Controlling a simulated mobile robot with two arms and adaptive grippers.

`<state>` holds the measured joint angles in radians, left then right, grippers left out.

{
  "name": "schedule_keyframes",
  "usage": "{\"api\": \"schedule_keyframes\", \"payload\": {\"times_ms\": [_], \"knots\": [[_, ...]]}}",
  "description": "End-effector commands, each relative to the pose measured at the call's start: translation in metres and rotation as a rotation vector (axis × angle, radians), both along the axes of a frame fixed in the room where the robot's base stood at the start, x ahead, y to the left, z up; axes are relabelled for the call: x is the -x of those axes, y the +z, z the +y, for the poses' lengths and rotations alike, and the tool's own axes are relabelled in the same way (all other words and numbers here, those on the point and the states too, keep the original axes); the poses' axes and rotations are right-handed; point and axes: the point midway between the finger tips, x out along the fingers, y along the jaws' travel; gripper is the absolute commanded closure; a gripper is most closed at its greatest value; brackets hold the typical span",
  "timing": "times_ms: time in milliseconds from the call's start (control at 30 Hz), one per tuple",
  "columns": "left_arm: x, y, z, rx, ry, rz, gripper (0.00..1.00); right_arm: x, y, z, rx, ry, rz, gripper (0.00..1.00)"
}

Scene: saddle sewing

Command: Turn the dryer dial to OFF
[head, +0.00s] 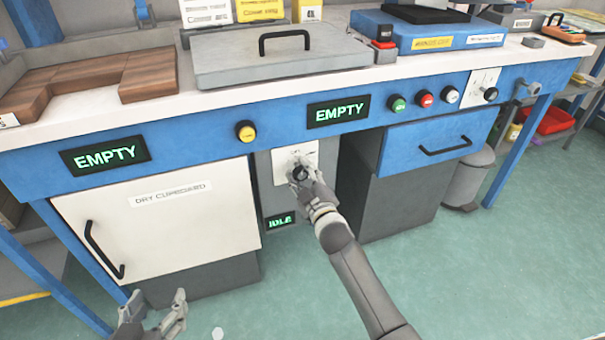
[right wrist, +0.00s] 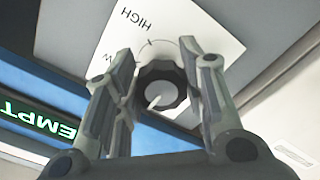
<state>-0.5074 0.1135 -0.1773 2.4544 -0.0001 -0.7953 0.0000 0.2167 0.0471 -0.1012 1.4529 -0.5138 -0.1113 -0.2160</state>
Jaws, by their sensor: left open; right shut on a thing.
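The dryer dial (head: 299,172) is a dark round knob on a white label plate (head: 281,160), on the grey panel beside the dry cupboard. My right gripper (head: 303,178) is at the dial with its fingers closed around it. In the right wrist view the dial (right wrist: 162,88) sits between the two fingers, with a pale pointer line on its face slanting to the lower left. HIGH and part of another word show on the plate; the OFF mark cannot be made out. My left gripper (head: 152,308) is open and empty, low in front of the cupboard.
A small green display (head: 281,221) below the dial appears to read IDLE. The dry cupboard (head: 150,235) is closed, left of the dial. A blue drawer (head: 430,146) is at right. EMPTY displays (head: 338,111) and coloured buttons (head: 398,103) line the bench front.

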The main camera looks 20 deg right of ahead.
Motion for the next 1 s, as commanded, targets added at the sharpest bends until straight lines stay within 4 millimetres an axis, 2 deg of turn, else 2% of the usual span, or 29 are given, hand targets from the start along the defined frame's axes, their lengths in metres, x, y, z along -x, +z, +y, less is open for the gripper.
{"api": "schedule_keyframes", "payload": {"times_ms": [367,400,567,867,1000], "knots": [[0.0004,-0.0007,0.0002,-0.001,0.0,0.003,0.4,-0.0003,0.0007,0.0004,0.009,0.001,-0.002,0.86],[0.0004,-0.0006,0.0002,-0.001,0.0,0.003,0.4,-0.0003,0.0007,0.0004,0.009,0.001,-0.001,0.59],[0.0004,-0.0006,0.0001,-0.001,0.0,0.003,0.4,-0.0002,0.0005,0.0002,0.007,0.001,-0.001,0.4],[0.0001,0.0001,0.0006,-0.001,0.001,0.001,0.4,0.0006,0.0,0.0,0.006,0.0,0.0,0.4],[0.0,0.0002,0.0006,-0.002,0.001,0.001,0.4,0.009,-0.0008,-0.0005,0.007,0.0,0.0,0.4]]}}
